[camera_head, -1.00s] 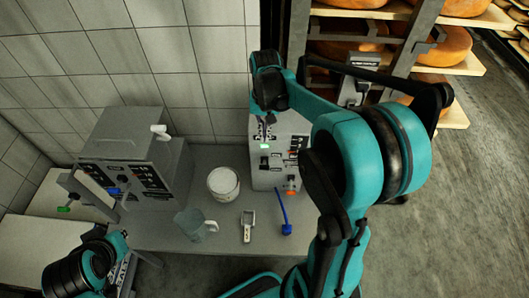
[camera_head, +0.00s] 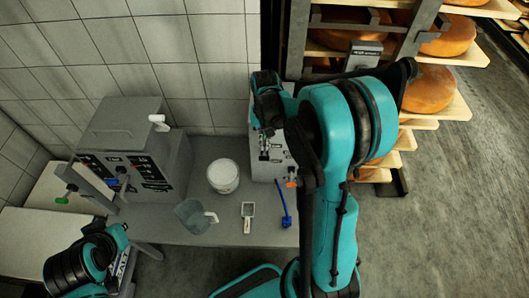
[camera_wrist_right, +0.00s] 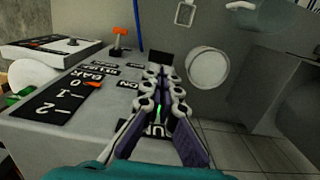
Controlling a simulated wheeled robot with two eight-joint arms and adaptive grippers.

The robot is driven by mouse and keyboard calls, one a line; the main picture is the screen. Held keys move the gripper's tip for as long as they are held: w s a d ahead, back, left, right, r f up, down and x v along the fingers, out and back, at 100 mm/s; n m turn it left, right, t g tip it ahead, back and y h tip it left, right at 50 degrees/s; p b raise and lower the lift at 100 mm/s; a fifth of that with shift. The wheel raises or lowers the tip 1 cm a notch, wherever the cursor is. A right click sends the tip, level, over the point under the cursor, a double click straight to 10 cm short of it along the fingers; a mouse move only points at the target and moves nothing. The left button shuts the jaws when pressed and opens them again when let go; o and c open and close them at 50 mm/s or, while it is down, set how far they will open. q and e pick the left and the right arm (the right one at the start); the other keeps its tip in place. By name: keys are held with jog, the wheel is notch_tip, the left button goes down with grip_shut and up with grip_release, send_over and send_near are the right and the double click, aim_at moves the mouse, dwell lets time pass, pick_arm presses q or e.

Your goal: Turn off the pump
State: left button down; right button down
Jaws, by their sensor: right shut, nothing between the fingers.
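The grey control box (camera_head: 258,172) stands at the back of the table, mostly behind my right arm. Its panel (camera_wrist_right: 75,82) fills the left of the right wrist view, with upside-down labels, among them ON and a partly covered one that seems to read PUMP. An orange-topped switch (camera_wrist_right: 119,38) stands on the panel's far part. My right gripper (camera_head: 264,150) is shut and empty over the panel; its fingers (camera_wrist_right: 163,78) hide part of it. A green glow shows between the fingers. Contact cannot be told. My left gripper (camera_head: 124,268) is at the lower left, its fingers unclear.
A second grey machine (camera_head: 130,145) stands at the left. A white tub (camera_head: 223,176), a clear jug (camera_head: 192,215), a small metal tool (camera_head: 247,217) and a blue-handled item (camera_head: 286,219) are on the table. Cheese wheels (camera_head: 430,88) fill the shelves at the right.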

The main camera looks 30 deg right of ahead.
aim_at(264, 158)
jog(key=shift+s+a+f+b, duration=0.15)
jog(key=shift+f+b, duration=0.15)
jog(key=shift+f, duration=1.9)
jog(key=shift+f, duration=0.1)
jog(key=shift+s+a+t+b, duration=0.1)
jog(key=shift+s+t+b, duration=0.15)
jog(key=shift+t+b, duration=0.05)
jog(key=shift+f+h, duration=0.2)
jog(key=shift+h, duration=0.1)
notch_tip(264, 158, down, 6)
jog(key=s+a+t+h+b, duration=0.1)
jog(key=s+t+h+b, duration=0.1)
jog(key=t+b, duration=0.4)
jog(key=h+b, duration=0.1)
jog(key=b, duration=0.2)
jog(key=shift+s+a+h, duration=0.3)
jog(key=shift+s+a, duration=0.05)
jog(key=shift+r, duration=0.15)
jog(key=shift+r+p, duration=0.45)
jog(key=shift+r, duration=0.25)
